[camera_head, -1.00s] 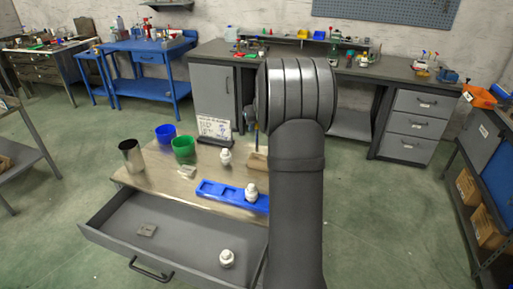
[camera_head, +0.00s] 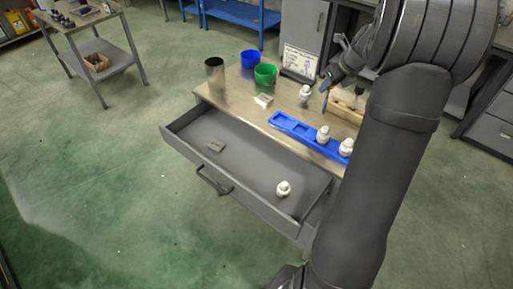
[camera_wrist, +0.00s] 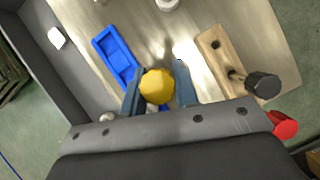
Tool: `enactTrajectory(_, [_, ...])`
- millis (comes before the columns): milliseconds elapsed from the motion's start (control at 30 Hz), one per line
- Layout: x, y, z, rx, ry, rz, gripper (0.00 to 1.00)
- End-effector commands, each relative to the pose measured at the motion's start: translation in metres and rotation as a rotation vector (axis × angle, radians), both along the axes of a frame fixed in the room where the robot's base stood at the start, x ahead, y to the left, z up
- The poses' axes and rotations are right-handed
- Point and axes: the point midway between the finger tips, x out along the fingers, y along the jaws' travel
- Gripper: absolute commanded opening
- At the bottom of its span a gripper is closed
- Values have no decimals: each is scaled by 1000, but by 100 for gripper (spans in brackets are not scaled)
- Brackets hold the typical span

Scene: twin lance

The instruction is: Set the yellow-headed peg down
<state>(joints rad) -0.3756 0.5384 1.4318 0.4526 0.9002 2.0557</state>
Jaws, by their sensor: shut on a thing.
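The yellow-headed peg (camera_wrist: 157,86) shows in the wrist view as a round yellow head between the two blue-grey fingers of my gripper (camera_wrist: 160,88). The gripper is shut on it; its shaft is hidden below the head. In the head view my gripper (camera_head: 327,84) is over the right part of the workbench, near a wooden block (camera_head: 345,106); the yellow head cannot be made out there. The wrist view shows the block (camera_wrist: 228,62) right of the peg, with one open hole (camera_wrist: 215,45) and a black-headed peg (camera_wrist: 262,85) in it.
A blue tray (camera_head: 283,122) with white fittings (camera_head: 323,134) lies along the bench front. An open drawer (camera_head: 245,168) juts out below. A green cup (camera_head: 265,75), a blue cup (camera_head: 250,60), a dark cup (camera_head: 214,70) and a sign (camera_head: 299,62) stand behind.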

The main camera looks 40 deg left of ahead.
Motion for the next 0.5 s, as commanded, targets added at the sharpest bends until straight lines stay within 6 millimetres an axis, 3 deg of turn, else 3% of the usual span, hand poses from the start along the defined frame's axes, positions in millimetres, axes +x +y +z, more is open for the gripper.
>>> enactTrajectory(267, [-84, 1, -10, 5, 3, 431, 6])
enactTrajectory(500, [-157, -12, -22, 18, 4, 835, 6])
